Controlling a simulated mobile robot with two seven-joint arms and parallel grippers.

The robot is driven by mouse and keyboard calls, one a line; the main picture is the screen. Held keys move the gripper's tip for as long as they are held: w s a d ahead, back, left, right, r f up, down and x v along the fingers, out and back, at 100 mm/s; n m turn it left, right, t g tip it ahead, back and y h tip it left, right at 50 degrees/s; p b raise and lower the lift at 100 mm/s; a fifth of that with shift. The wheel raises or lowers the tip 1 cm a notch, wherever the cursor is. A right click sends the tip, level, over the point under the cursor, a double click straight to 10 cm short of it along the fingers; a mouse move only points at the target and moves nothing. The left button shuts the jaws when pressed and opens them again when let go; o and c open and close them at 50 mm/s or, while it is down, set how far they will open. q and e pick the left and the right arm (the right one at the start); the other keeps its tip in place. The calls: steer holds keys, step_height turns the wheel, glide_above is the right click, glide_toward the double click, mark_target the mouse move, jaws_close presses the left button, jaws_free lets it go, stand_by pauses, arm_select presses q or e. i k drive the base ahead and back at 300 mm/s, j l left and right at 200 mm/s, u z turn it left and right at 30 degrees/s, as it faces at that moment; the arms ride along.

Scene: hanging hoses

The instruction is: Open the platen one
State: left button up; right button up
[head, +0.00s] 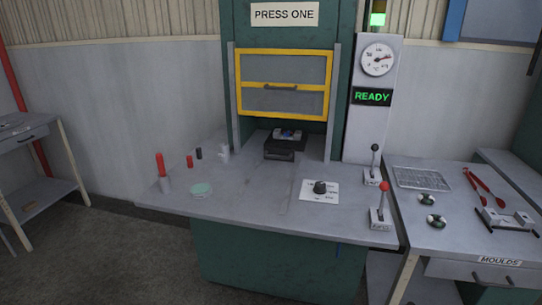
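Press one, marked by the sign "PRESS ONE" (285,14), stands in the middle of the head view. Its yellow-framed guard (284,86) with a dark handle is above the opening. Below it a dark block (280,150) with small light and blue pieces on top sits in the opening; I cannot tell whether the platen is open. Two levers stand at the right of the press bench: a black-knobbed lever (374,162) and a red-knobbed lever (381,206). A black rotary knob (320,187) sits on a white plate. Neither gripper is in view.
A gauge (378,59) and a green "READY" display (372,96) are on the grey column. The moulds table (450,245) at right holds a rack, red tongs (484,186) and discs. Floor at left is clear.

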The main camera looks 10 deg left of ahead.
mark_target(274, 149)
steer(key=i+j, duration=0.1)
steer(key=j, duration=0.35)
steer(key=i+j, duration=0.15)
steer(key=j, duration=0.25)
steer(key=i+j, duration=0.1)
steer(key=j, duration=0.35)
steer(key=i+j, duration=0.1)
steer(key=j, duration=0.35)
steer(key=i+j+z, duration=0.1)
steer(key=j, duration=0.35)
steer(key=i+j, duration=0.15)
steer(key=j, duration=0.3)
